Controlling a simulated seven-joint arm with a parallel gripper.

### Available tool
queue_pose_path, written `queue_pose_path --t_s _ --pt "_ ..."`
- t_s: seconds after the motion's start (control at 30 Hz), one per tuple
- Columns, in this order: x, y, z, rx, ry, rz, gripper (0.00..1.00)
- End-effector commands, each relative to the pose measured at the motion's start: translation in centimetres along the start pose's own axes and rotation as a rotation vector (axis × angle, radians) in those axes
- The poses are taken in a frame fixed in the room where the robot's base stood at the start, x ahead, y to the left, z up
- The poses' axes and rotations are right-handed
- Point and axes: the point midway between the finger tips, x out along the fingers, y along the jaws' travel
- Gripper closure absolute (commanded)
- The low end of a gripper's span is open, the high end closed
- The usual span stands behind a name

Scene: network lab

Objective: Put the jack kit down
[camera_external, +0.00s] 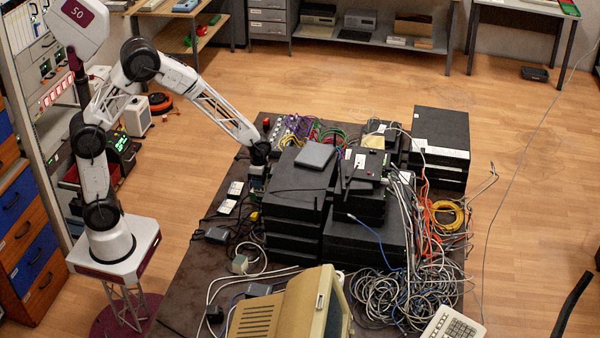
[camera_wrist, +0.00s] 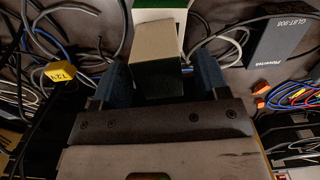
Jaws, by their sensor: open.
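A small box, seemingly the jack kit (camera_wrist: 157,47), has a cream face, dark green sides and a white and green far end in the wrist view. It lies between the two blue-grey fingers of my gripper (camera_wrist: 160,78). The fingers are open, one on each side of the box; whether either touches it is hard to tell. In the external view my gripper (camera_external: 258,172) points down at the table (camera_external: 192,270), just left of the stacked black devices. The box is too small and hidden to make out clearly there.
Stacked black devices (camera_external: 295,185) stand close to the right of my gripper. Loose cables and a yellow tag (camera_wrist: 60,71) lie around it, with a grey adapter (camera_wrist: 285,40) at right. White cards (camera_external: 232,190) lie to the left. Tangled cables (camera_external: 395,298) cover the near right.

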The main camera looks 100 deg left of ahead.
Motion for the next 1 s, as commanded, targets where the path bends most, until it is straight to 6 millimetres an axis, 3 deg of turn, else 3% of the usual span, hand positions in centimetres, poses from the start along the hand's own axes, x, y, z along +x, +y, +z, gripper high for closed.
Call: queue_pose_path --t_s 0.6,1.0 --pt "-9.0 0.0 0.0 0.000 0.000 0.000 0.32" --pt "-10.3 0.0 0.0 0.000 -0.001 0.001 0.32"
